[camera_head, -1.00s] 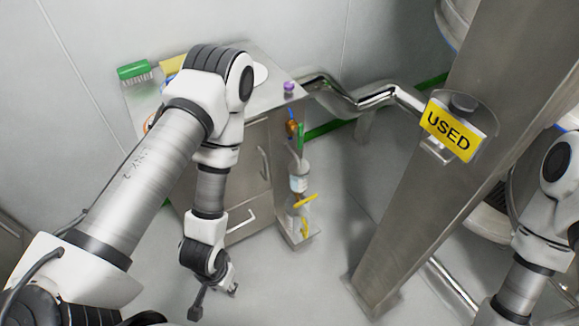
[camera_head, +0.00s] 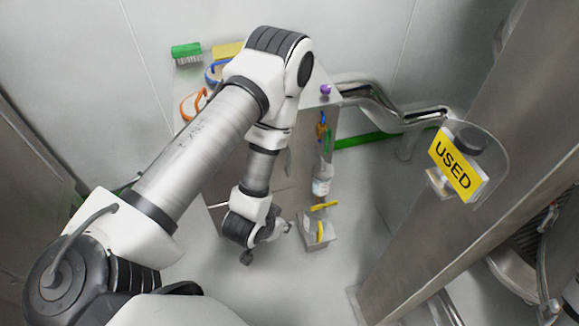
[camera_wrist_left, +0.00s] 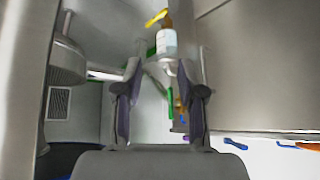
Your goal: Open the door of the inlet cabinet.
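A low steel cabinet (camera_head: 302,150) stands against the back wall, with its front largely hidden behind my left arm. A second steel panel or cabinet (camera_head: 32,185) shows at the left edge. No label shows which one is the inlet cabinet. My left gripper (camera_head: 268,243) hangs low in front of the low cabinet, apart from any handle that I can see. In the left wrist view its two fingers (camera_wrist_left: 161,105) are spread with nothing held between them, and a steel face (camera_wrist_left: 255,70) fills the right side. My right gripper is out of view.
A bottle with a yellow pump (camera_head: 321,185) sits in a holder on the low cabinet's side. A green brush (camera_head: 187,53) lies on top. A steel column with a yellow USED sign (camera_head: 457,165) stands at right.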

